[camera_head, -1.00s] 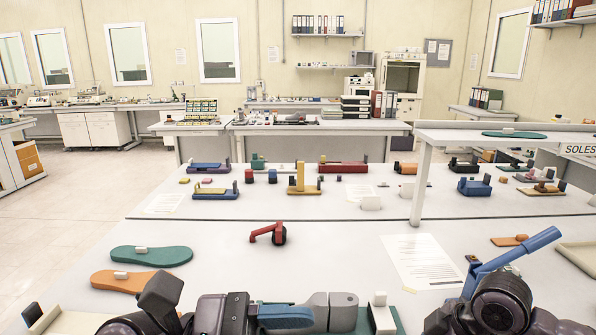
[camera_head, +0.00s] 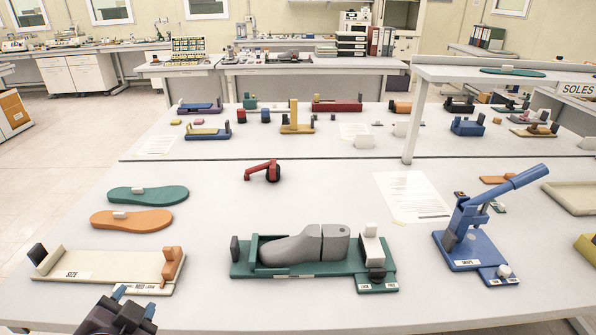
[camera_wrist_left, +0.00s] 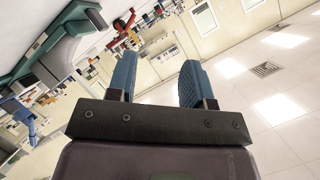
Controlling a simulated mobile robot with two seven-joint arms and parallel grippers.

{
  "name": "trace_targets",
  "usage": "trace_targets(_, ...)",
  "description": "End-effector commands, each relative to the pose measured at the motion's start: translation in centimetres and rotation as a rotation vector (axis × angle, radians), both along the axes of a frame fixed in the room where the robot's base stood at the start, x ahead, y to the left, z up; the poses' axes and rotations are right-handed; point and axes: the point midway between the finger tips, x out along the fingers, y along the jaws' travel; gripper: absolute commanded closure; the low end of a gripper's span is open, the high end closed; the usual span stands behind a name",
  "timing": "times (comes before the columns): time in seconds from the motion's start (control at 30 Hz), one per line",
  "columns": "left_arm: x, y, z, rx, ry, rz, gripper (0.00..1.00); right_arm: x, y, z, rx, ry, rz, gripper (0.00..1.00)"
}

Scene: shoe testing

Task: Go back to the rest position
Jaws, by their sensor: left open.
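My left gripper (camera_head: 133,300) is at the bottom left of the head view, in front of the cream size gauge (camera_head: 105,268). Its two blue fingertips are apart with nothing between them. The left wrist view shows the same open, empty fingers (camera_wrist_left: 157,82) with floor and wall beyond. My right gripper is not in the head view. A grey shoe last (camera_head: 300,247) lies in the green fixture (camera_head: 330,269) at the table's front middle.
A blue lever press (camera_head: 480,245) stands at the right. Teal (camera_head: 165,194) and orange (camera_head: 150,221) soles lie at the left. A red tool (camera_head: 262,171) and a paper sheet (camera_head: 412,200) lie further back. The table between them is clear.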

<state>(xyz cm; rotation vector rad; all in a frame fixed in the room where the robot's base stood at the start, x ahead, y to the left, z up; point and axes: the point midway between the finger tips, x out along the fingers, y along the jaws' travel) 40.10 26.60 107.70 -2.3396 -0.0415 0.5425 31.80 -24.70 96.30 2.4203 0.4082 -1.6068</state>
Motion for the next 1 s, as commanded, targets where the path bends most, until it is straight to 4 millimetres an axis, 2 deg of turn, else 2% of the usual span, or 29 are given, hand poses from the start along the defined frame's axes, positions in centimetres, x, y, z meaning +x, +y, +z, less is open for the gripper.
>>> trace_targets(0.03, -1.6, 0.6, -2.2, -0.081, 0.097, 0.056, 0.53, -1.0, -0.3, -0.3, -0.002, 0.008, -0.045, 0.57)
trace_targets(0.1, -3.4, 1.1, -4.4, -0.174, 0.206, 0.119, 0.53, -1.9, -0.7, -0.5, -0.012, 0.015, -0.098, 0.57)
trace_targets(0.3, -7.9, 1.6, -8.5, -0.347, 0.426, 0.252, 0.53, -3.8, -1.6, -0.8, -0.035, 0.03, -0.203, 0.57)
trace_targets(0.5, -11.5, 1.4, -10.9, -0.463, 0.585, 0.35, 0.53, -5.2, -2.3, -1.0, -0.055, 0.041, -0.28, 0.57)
trace_targets(0.73, -15.1, 1.1, -12.6, -0.56, 0.732, 0.444, 0.53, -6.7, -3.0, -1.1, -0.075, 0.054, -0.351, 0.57)
trace_targets(1.0, -13.3, 1.2, -15.4, -0.568, 0.655, 0.406, 0.53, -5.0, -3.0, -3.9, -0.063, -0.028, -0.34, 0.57)
